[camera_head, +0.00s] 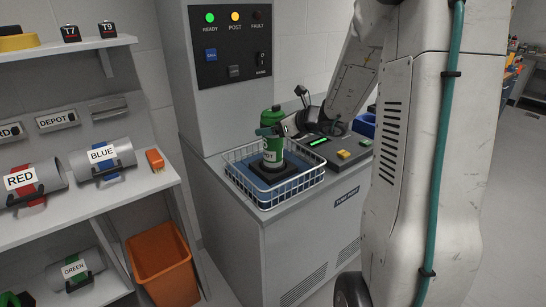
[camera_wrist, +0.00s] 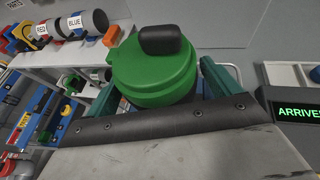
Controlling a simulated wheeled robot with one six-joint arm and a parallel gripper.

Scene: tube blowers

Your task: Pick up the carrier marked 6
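A green carrier (camera_head: 271,146) with a rounded cap stands upright on a dark base inside a white wire basket (camera_head: 266,198) on the counter. A pale label shows on its front, but I cannot read the number. In the wrist view the green lid (camera_wrist: 156,75) with its black top knob fills the middle. My gripper (camera_head: 270,131) is at the carrier's upper part, coming from the right. Its teal fingers (camera_wrist: 163,90) stand wide apart, one on each side of the carrier. They look open, with a small gap at the right; the lid hides any contact lower down.
The blower cabinet (camera_head: 232,45) rises behind the basket, with READY and POST lamps lit. A small console (camera_head: 335,145) with a green display sits right of the basket. Shelves at left hold RED (camera_head: 38,185) and BLUE (camera_head: 103,159) carriers. An orange bin (camera_head: 162,265) stands below.

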